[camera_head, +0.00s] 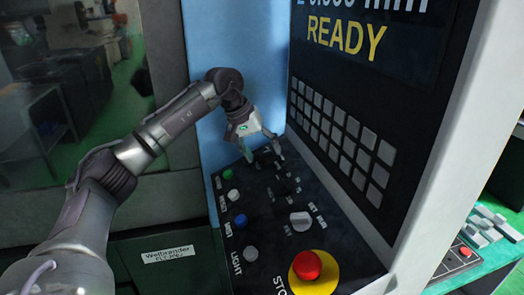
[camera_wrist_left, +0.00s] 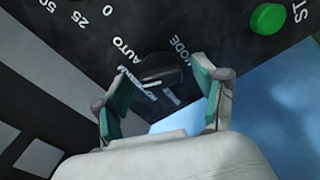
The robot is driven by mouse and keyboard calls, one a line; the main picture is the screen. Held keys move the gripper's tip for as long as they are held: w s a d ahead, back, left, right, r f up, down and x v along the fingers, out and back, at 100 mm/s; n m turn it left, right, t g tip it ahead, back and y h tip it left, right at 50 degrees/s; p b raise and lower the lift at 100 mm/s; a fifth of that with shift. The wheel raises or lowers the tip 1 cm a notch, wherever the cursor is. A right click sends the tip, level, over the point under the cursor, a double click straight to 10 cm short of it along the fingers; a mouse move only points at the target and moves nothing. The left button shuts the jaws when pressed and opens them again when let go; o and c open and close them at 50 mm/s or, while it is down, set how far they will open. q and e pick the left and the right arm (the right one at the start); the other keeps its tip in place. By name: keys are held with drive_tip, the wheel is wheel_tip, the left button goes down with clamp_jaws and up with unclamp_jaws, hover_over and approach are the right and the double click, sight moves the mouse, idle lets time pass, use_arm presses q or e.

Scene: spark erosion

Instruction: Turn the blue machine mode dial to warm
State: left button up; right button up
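The blue machine's sloping black control panel (camera_head: 340,255) fills the lower middle of the head view. In the left wrist view a dark dial (camera_wrist_left: 162,68) sits beside the printed words MODE and AUTO, with smaller, blurred labels around it. In the head view the dial is hard to make out by the fingertips. My left gripper (camera_head: 263,154) points down at the panel's far end. It also shows in the left wrist view (camera_wrist_left: 156,84), its two fingers apart on either side of the dial. I cannot tell whether they touch it. My right gripper is not in view.
Green (camera_head: 227,174), white (camera_head: 233,195) and blue (camera_head: 240,221) buttons line the panel's left edge. A pale knob (camera_head: 300,221) and a red stop button (camera_head: 307,265) are nearer. A keypad and screen (camera_head: 375,40) reading READY rise on the right.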

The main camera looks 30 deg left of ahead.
use_arm(q)
drive_tip(key=v, duration=1.2)
idle(0.5)
